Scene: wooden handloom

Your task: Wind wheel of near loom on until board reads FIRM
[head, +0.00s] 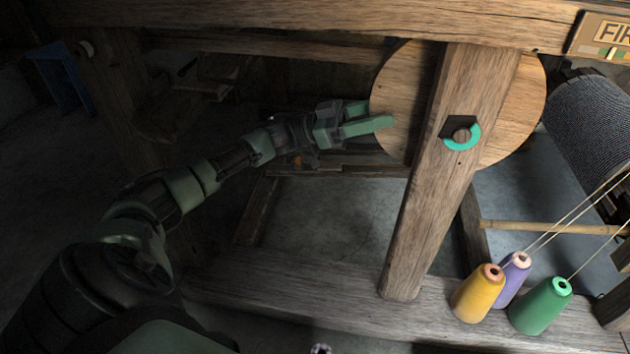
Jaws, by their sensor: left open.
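The wheel (515,95) is a pale round wooden disc, partly hidden behind an upright wooden post (425,200). A hub with a dark plate and a turquoise arc (470,143) shows on the post. My left gripper (379,114) is open at the wheel's left edge. Its green fingertips overlap the rim in the picture; I cannot tell whether they touch it. The board (598,36) is at the top right, cut off by the picture's edge; the letters "FIR" show, with a small coloured scale and a pale marker below. My right gripper is not in view.
Yellow (478,297), purple (512,283) and green (540,308) thread cones stand on the lower beam (300,283), right of the post. Threads rise from the cones to the right. A dark ribbed roller (595,120) is at the right. A blue stool (60,75) stands far left.

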